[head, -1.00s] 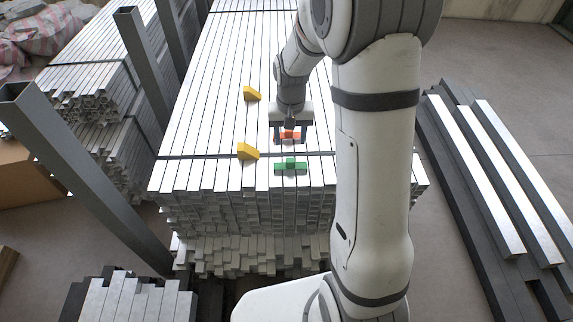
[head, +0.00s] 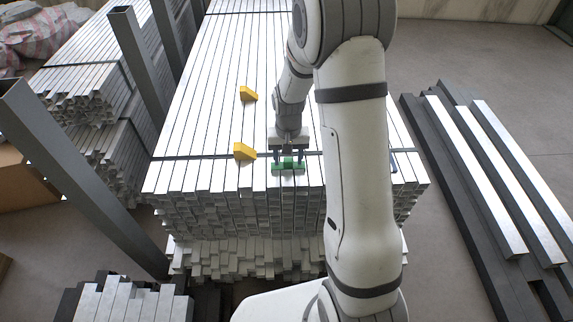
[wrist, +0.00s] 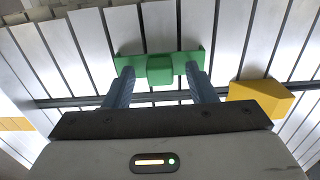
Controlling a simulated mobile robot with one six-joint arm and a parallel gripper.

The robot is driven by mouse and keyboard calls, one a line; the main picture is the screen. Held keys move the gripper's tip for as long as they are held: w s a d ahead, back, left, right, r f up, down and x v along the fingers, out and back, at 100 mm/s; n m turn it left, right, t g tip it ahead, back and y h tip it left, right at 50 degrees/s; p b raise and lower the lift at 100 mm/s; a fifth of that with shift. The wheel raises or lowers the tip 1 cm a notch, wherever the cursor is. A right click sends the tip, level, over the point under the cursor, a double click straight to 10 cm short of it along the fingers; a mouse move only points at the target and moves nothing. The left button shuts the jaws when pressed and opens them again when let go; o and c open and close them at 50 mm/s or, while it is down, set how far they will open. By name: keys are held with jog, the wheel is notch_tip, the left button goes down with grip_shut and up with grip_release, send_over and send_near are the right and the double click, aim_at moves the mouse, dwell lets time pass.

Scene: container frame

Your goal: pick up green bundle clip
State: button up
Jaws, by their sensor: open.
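The green bundle clip (head: 288,168) lies on top of the stack of metal bars, near its front end and just in front of the dark strap. It has a raised block in the middle and a flat wing on each side. My gripper (head: 287,158) is open and pointing down at the clip. In the wrist view, the green clip (wrist: 160,68) shows at the fingertips of my gripper (wrist: 158,74), with its middle block between the two fingers. I cannot tell whether the fingers touch it.
Two yellow wedges (head: 244,151) (head: 248,94) lie on the stack left of the clip. Another yellow piece (wrist: 16,124) shows at the wrist view's left edge. Grey posts (head: 80,180) stand left of the stack. A small blue thing (head: 393,161) is right of my arm.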

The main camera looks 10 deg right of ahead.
jog(key=shift+c, duration=0.3)
jog(key=c, duration=1)
